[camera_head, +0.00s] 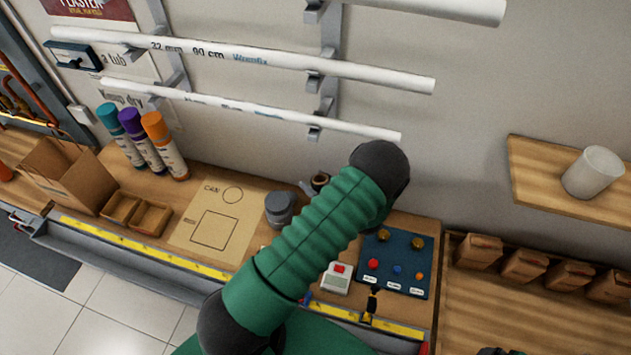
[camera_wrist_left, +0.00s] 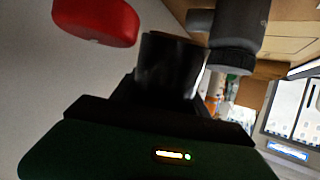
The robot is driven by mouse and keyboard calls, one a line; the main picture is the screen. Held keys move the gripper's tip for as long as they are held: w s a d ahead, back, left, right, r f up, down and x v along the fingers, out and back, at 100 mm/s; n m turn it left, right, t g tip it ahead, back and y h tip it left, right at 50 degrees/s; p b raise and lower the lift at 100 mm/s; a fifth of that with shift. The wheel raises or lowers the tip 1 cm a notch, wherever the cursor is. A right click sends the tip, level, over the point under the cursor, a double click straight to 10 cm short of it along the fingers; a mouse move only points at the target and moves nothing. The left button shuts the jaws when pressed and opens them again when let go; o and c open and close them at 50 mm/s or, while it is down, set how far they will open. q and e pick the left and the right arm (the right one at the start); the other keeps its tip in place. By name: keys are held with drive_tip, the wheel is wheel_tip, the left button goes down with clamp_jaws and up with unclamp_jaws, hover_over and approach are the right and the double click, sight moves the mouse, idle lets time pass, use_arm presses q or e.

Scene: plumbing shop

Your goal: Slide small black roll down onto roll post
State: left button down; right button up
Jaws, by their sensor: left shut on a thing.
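My left arm reaches up over the counter in the head view, and its hand is mostly hidden behind the black wrist joint. In the left wrist view my left gripper (camera_wrist_left: 160,90) is shut on a dark cylinder, which appears to be the small black roll (camera_wrist_left: 172,62). In the head view a small dark roll with a brown centre (camera_head: 320,180) shows beside the arm; I cannot tell whether it is the same one. A grey round stack (camera_head: 280,209) stands left of the arm. I cannot make out the roll post. My right gripper (camera_head: 495,351) barely shows at the bottom edge.
A blue panel with knobs and buttons (camera_head: 396,265) and a small white box with a red button (camera_head: 337,277) lie right of the arm. Spray cans (camera_head: 164,145) stand by the wall under white pipes (camera_head: 250,108). A red object (camera_wrist_left: 97,20) is close in the wrist view.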

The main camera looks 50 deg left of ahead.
use_arm(q)
wheel_tip(320, 180, down, 3)
drive_tip(key=shift+a+f+b, duration=0.15)
drive_tip(key=shift+b, duration=1.05)
drive_tip(key=shift+c, duration=2.4)
unclamp_jaws()
drive_tip(key=b+v, duration=0.3)
drive_tip(key=v, duration=1.3)
drive_tip(key=shift+d, duration=0.4)
